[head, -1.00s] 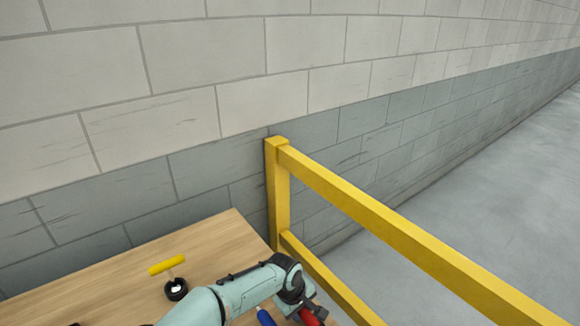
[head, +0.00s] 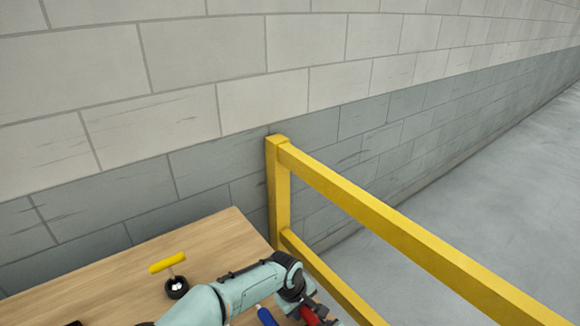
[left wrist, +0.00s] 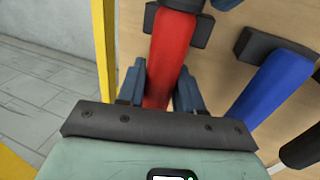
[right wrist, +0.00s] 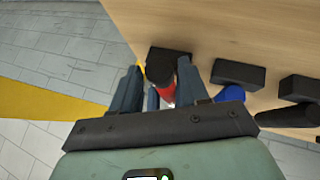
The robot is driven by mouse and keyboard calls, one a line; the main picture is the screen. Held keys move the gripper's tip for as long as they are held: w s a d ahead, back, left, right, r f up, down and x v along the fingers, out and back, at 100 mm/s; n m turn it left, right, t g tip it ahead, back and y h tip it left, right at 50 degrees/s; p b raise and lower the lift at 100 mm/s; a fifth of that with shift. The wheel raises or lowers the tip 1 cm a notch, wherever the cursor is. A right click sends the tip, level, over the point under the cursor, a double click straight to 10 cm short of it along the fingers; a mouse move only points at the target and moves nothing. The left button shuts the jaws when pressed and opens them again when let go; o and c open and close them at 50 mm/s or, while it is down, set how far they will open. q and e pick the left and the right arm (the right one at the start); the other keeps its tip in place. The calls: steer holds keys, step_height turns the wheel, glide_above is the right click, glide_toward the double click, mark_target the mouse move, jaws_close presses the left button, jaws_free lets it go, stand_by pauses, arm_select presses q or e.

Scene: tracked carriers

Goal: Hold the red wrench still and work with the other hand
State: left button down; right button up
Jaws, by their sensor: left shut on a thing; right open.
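The red wrench (head: 308,314) shows at the bottom of the head view, partly hidden by my left gripper (head: 318,316). In the left wrist view its red handle (left wrist: 172,50) runs between the two fingers of my left gripper (left wrist: 160,92), which is shut on it. In the right wrist view my right gripper (right wrist: 158,88) is open, with a red part of the wrench (right wrist: 166,93) and a dark end (right wrist: 160,68) showing between its fingers. Whether the right fingers touch it I cannot tell. I cannot make out the right gripper in the head view.
A blue handle (head: 266,316) lies beside the red wrench in dark rests on the wooden table (head: 215,235). A yellow-handled tool (head: 167,262) stands at a black ring (head: 176,288). A yellow railing (head: 380,210) runs past the table's right edge, before a block wall.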

steer(key=c, duration=0.7)
steer(key=shift+d+m+g+y, duration=0.2)
steer(key=shift+m+g+y, duration=0.1)
steer(key=shift+g+y, duration=0.35)
steer(key=shift+y, duration=0.25)
steer(key=shift+r, duration=0.1)
steer(key=o, duration=0.7)
